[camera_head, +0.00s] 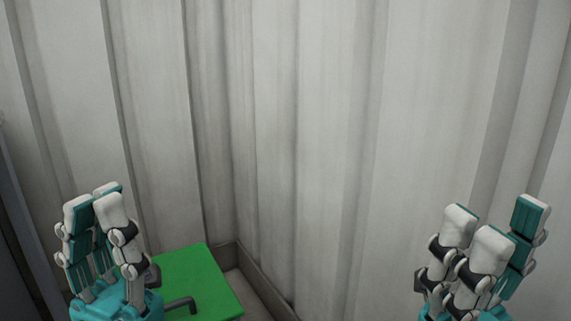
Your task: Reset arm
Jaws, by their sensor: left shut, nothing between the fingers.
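My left gripper (97,207) is at the lower left, its teal and white fingers pointing up and close together. It is shut with nothing between the fingers. My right gripper (498,222) is at the lower right, also with its fingers pointing up. No object shows between its fingers, but their overlap hides whether they meet. Both grippers stand apart from each other in front of a pale wall, at a similar height in the picture.
A green flat-topped object (205,277) sits low, just right of my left gripper, with a dark bent bar (182,303) at its front. A pale ribbed wall (310,130) fills the background. A grey ledge (262,285) runs along its foot. The space between the grippers is clear above the green object.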

